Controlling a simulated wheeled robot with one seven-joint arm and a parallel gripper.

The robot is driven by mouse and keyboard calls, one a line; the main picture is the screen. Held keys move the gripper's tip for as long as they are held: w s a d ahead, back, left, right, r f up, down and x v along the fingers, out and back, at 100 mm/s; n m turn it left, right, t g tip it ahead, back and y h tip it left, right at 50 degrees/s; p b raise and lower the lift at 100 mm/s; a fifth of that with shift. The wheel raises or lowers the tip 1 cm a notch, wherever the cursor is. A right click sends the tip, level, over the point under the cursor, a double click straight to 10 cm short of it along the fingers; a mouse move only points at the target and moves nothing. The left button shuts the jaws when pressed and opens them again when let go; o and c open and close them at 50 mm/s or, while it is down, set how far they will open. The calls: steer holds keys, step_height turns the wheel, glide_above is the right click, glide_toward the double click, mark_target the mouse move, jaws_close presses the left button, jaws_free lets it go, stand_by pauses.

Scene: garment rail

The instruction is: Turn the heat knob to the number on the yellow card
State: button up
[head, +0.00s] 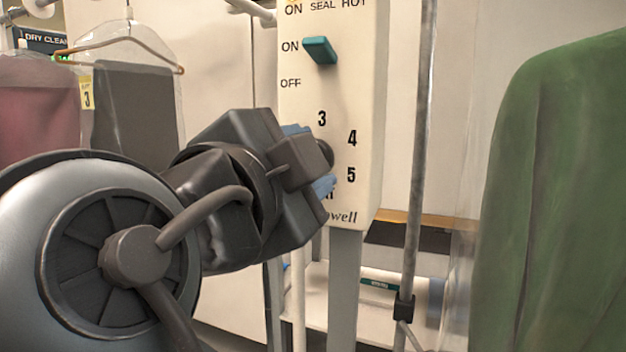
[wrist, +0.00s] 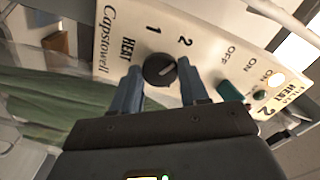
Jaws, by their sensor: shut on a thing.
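The dark round heat knob (wrist: 154,71) is on a cream control panel (wrist: 112,42) and has a pale pointer mark, which slants up and right in the wrist view, roughly towards the 2 side; its exact number is unclear. My gripper (wrist: 160,69) is shut on the knob, one blue finger on each side. In the head view my gripper (head: 313,158) hides most of the knob (head: 327,152); 3, 4 and 5 show around it. The wrist view shows 1 and 2. A yellow card (head: 87,98) reading 3 hangs at the left among bagged clothes.
A teal switch (head: 320,50) sits above the knob, between ON and OFF labels. A grey vertical pole (head: 418,150) stands right of the panel. A green garment (head: 555,200) fills the right side. Bagged clothes hang (head: 133,110) at the left behind my arm.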

stand_by(0.4)
steer(key=o, duration=1)
steer(key=shift+v, duration=3.9)
